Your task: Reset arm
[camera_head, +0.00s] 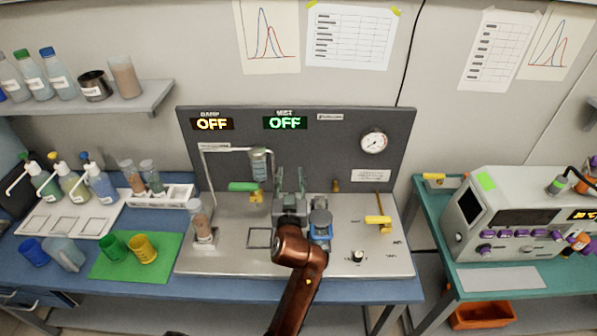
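My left arm comes in from the bottom middle over the steel worktop of the classifier (340,262). My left gripper (289,178) points away toward the dark back panel (340,150). Its two fingers stand apart and nothing shows between them, so it is open and empty. A green-handled valve (243,187) is just left of the fingers. A blue part with a grey round top (320,222) is close at the right of the gripper body; whether they touch cannot be told. My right gripper is not in view.
A clear cylinder (259,163) hangs from a pipe left of the gripper. A sample jar (200,221) stands at the worktop's left. A yellow-handled valve (378,220) is at the right. Green and yellow cups (143,249) stand on a green mat. A purple-knobbed instrument (510,215) is far right.

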